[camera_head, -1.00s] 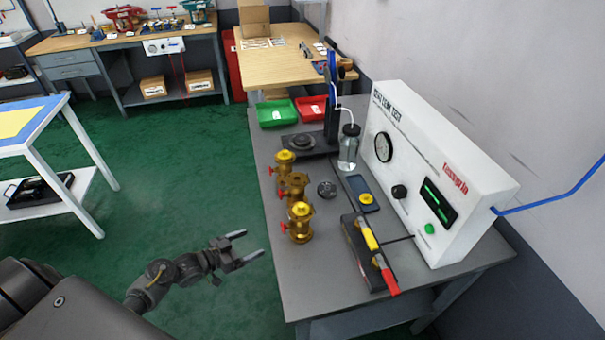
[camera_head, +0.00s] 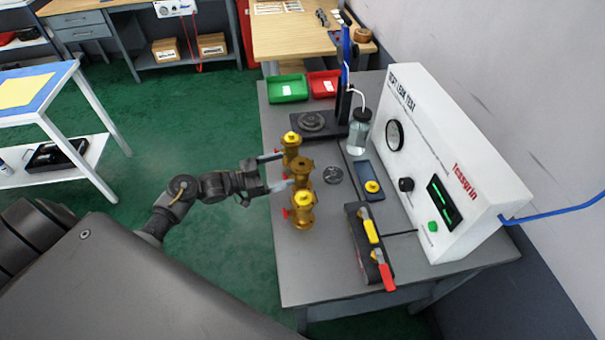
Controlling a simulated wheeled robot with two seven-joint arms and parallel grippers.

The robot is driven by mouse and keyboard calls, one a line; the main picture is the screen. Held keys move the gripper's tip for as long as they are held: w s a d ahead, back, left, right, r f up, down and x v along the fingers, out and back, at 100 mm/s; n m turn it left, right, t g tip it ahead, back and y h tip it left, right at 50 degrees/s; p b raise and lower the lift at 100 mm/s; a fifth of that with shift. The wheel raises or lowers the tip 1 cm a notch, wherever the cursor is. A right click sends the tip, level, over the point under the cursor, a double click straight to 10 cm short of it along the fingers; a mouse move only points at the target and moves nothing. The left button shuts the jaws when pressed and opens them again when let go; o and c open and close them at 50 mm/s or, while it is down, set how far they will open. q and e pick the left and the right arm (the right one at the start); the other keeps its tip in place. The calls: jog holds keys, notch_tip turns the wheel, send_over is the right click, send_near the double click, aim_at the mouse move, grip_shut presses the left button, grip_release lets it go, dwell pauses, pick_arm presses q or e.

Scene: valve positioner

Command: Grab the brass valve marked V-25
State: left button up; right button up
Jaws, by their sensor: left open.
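Three brass valves stand upright in a row on the grey bench: a back valve (camera_head: 291,148), a middle valve (camera_head: 303,172) and a front valve (camera_head: 302,212). The back and front ones have yellow tops; the middle one has a darker brass top. Small red parts show on their left sides. No marking is legible, so I cannot tell which is V-25. My left gripper (camera_head: 282,170) is open at the left side of the row, its fingertips close to the back and middle valves. I cannot tell whether it touches them. My right gripper is not in view.
A white leak test box (camera_head: 450,165), a glass bottle (camera_head: 359,135) and a black block with yellow and red handles (camera_head: 367,245) stand to the right. Green (camera_head: 288,88) and red (camera_head: 325,84) trays lie at the back. The bench's front left is clear.

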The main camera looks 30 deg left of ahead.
aim_at(296, 165)
pick_arm(q)
jog(key=p+x, duration=0.1)
jog(key=x, duration=0.1)
jog(key=p+x, duration=0.1)
jog(key=x, duration=0.2)
jog(key=shift+s+d+r, duration=0.2)
jog(key=shift+d, duration=0.05)
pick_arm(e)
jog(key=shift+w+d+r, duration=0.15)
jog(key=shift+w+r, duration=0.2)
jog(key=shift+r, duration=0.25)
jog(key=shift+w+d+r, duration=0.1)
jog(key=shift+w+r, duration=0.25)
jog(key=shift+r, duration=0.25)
pick_arm(q)
jog(key=shift+s, duration=0.1)
jog(key=shift+c, duration=0.5)
jog(key=c, duration=0.9)
grip_shut()
jog(key=shift+a+r, duration=0.1)
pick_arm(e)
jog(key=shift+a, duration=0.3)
